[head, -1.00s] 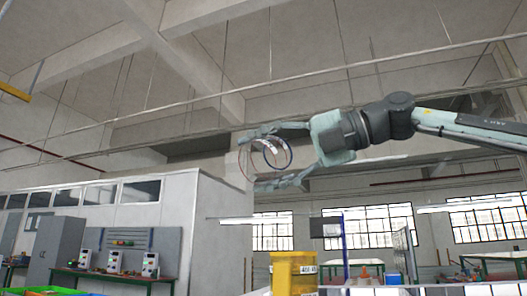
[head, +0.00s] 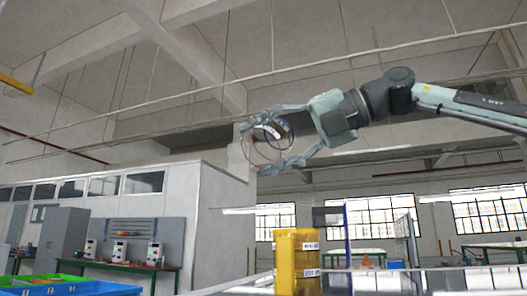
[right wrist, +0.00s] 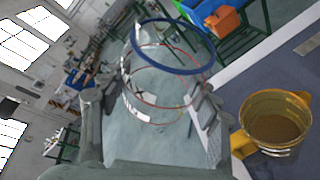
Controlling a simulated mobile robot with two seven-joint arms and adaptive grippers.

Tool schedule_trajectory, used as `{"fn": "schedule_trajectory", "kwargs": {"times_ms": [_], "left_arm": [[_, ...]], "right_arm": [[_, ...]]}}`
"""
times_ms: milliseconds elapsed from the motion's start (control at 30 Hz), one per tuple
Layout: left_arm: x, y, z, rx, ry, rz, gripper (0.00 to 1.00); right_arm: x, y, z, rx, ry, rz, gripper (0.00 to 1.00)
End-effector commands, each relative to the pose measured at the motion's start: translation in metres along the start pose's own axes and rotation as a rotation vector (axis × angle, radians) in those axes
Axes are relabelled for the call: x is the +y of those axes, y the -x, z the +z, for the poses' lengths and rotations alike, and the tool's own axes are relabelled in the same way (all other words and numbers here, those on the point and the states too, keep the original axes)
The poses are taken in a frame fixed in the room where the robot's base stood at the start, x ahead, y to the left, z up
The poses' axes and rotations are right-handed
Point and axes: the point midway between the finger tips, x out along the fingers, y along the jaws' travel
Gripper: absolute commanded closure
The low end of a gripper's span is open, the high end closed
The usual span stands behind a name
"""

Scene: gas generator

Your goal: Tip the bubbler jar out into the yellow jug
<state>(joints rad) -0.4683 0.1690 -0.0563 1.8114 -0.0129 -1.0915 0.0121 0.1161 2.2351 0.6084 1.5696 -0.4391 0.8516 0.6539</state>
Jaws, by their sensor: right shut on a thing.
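My right gripper (head: 257,148) is shut on the clear bubbler jar (head: 268,141), with one finger above and one below it in the head view. The jar is see-through, with a blue ring and a thin red ring, and is tilted. It also shows between the fingers in the right wrist view (right wrist: 158,82), blue rim (right wrist: 172,70) at the top. The yellow jug (head: 298,264) stands upright below the jar and a little to the right in the head view. In the right wrist view the open jug (right wrist: 276,122) is right of the jar, apart from it, brownish inside. My left gripper is out of view.
The jug stands on a dark surface (right wrist: 245,90) with a pale edge. Blue and green bins (head: 75,287) are at the lower left. Benches with instruments (head: 119,250) and a grey cabinet (head: 62,238) stand farther back. The air around the jar is clear.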

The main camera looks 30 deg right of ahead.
Motion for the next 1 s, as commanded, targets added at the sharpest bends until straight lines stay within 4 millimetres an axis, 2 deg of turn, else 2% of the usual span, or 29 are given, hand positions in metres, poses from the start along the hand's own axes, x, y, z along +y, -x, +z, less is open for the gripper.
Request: {"fn": "schedule_trajectory", "kwargs": {"times_ms": [267, 1000], "left_arm": [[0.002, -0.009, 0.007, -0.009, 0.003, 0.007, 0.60], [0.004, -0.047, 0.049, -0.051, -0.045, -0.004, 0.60]], "right_arm": [[0.006, 0.003, 0.006, -0.001, 0.107, -0.043, 0.81], [0.015, 0.008, 0.020, -0.003, 0.406, -0.167, 0.81]]}}
